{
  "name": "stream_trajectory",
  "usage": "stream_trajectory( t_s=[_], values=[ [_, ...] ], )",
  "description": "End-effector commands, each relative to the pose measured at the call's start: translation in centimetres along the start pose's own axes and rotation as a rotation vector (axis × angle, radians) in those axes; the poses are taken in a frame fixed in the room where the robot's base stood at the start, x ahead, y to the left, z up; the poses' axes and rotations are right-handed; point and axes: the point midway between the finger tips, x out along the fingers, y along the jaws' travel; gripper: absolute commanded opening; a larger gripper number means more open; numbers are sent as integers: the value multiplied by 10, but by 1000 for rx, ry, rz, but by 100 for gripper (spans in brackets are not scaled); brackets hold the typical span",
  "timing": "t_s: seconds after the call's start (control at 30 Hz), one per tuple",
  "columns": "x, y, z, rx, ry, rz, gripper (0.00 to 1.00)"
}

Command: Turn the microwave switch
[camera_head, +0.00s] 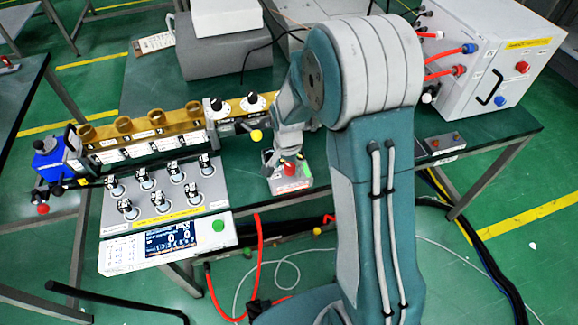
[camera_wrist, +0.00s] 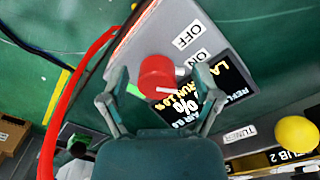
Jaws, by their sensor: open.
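The microwave switch is a red knob (camera_wrist: 157,77) on a small grey box with OFF and ON labels and a black display. In the wrist view, the knob sits between the two fingers of my gripper (camera_wrist: 160,72), nearer the left finger, with gaps on both sides. A white mark on the knob points right. In the head view, my gripper (camera_head: 283,158) is open and pointing down at the red knob (camera_head: 290,169). My gripper and arm partly cover the box there. I cannot tell the exact height of the fingertips over the box.
A yellow knob (camera_wrist: 296,134) is to the right in the wrist view. A brass tuner assembly (camera_head: 140,125) and a panel of several black switches (camera_head: 160,190) lie left in the head view. A white cabinet (camera_head: 495,60) stands at right. A red cable (camera_wrist: 60,110) runs beside the box.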

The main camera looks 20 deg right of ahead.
Motion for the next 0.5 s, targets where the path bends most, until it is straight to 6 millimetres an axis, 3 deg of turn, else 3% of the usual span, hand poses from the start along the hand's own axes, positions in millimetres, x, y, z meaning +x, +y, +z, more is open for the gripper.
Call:
stream_trajectory(
  t_s=[0.1, 0.13, 0.3, 0.5],
  values=[
    [0, 2, -2, 1, -2, -2, 81],
    [0, 2, -2, 1, -2, -2, 72],
    [0, 4, -4, 2, -4, -5, 0],
    [0, 3, -4, 2, -1, -3, 0]
  ],
)
